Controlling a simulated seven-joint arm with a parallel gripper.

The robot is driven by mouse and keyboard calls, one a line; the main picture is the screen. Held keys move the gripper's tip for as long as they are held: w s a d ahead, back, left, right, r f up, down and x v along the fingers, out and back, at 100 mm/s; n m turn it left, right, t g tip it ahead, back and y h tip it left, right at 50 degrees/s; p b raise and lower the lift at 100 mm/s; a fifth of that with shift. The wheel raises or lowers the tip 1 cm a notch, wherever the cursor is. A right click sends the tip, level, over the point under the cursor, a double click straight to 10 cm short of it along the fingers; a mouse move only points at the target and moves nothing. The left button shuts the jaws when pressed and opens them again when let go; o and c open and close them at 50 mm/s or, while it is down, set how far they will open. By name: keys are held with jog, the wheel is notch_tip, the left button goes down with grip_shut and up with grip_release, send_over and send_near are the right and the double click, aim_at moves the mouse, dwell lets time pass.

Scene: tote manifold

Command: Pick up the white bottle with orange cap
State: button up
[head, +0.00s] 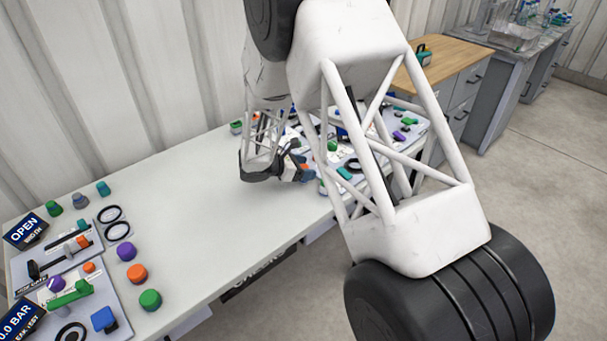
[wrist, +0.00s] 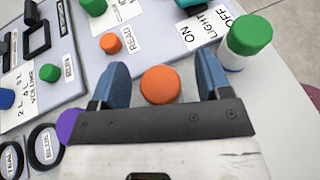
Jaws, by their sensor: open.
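The orange cap (wrist: 160,85) of the bottle shows from above in the wrist view, between the two blue fingers of my gripper (wrist: 163,78). The fingers are apart, with a visible gap on each side of the cap. The white body of the bottle is hidden below the cap and by my gripper. In the head view my gripper (head: 303,172) is over the far part of the white table, with a bit of orange by its fingers. My arm covers much of that area.
A white bottle with a green cap (wrist: 248,35) stands close to the right finger. A purple cap (wrist: 68,127) is at the left of my gripper. A panel with small orange and green knobs (wrist: 90,65) lies beyond. Black rings (wrist: 45,145) lie at lower left.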

aim_at(305, 166)
jog(key=shift+c, duration=0.5)
jog(key=c, duration=0.9)
jog(key=shift+r, duration=1.6)
jog(key=shift+s+r, duration=0.2)
jog(key=shift+s, duration=0.05)
jog(key=s+d, duration=0.1)
jog(key=s, duration=0.4)
jog(key=s+d+r, duration=0.1)
jog(key=s+d, duration=0.1)
jog(key=s, duration=0.3)
jog(key=s+d, duration=0.1)
jog(key=s, duration=0.3)
jog(key=shift+s+d+r, duration=0.2)
jog(key=shift+s+d, duration=0.05)
jog(key=shift+s, duration=0.15)
jog(key=shift+w+a, duration=0.1)
